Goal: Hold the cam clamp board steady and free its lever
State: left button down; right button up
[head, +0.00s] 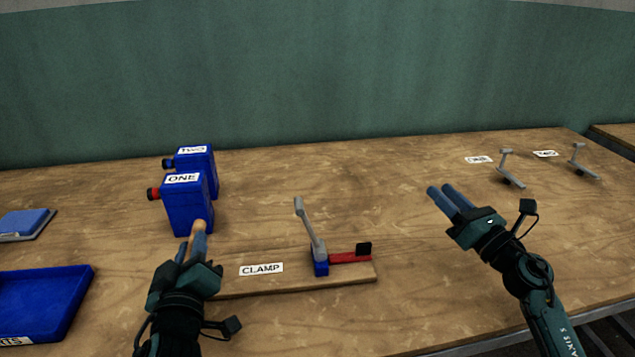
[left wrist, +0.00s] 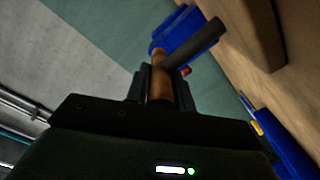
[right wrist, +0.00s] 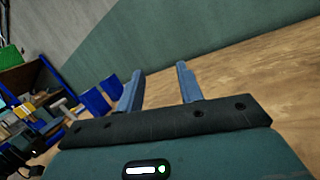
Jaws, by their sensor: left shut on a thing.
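The cam clamp board (head: 345,279) lies on the table in front of me, with a "CLAMP" label at its left. Its grey lever (head: 309,228) rises from a blue block (head: 320,266), tilted slightly left. A red bar (head: 345,258) with a black tip runs right from the block. My left gripper (head: 196,243) is shut on a tan peg-like piece (left wrist: 160,78) by the board's left end. Its joint to the board is hidden. My right gripper (head: 450,198) is open and empty, right of the lever and apart from it. It also shows in the right wrist view (right wrist: 158,90).
Blue boxes labelled ONE (head: 188,208) and TWO (head: 207,172) stand beyond my left gripper. A blue tray (head: 75,290) lies at the left. Two small grey lever devices (head: 508,170) (head: 583,163) stand at the back right. Table between the clamp and my right gripper is clear.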

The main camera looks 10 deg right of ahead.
jog(key=shift+o, duration=1.2)
jog(key=shift+w+a+r, duration=0.1)
jog(key=shift+a, duration=0.2)
jog(key=shift+o, duration=0.7)
jog(key=w+a+r+n+g+y, duration=0.1)
jog(key=a+r+n+g+y, duration=0.1)
jog(key=a, duration=0.3)
jog(key=w+a+r+n+g+y, duration=0.1)
jog(key=a+r+n+g+y, duration=0.1)
jog(key=a+y, duration=0.3)
jog(key=shift+w+a+r+n, duration=0.25)
jog(key=shift+a+r+n, duration=0.15)
jog(key=shift+n, duration=0.4)
notch_tip(320, 180, up, 6)
jog(key=n+g+h, duration=0.5)
jog(key=n+g, duration=0.7)
jog(key=g, duration=0.4)
send_over(300, 203)
jog(key=shift+a, duration=0.25)
jog(key=d+r+h, duration=0.2)
jog(key=d+h, duration=0.2)
jog(key=h, duration=0.1)
jog(key=shift+m, duration=0.4)
jog(key=shift+w+x, duration=0.2)
jog(key=shift+x, duration=5.85)
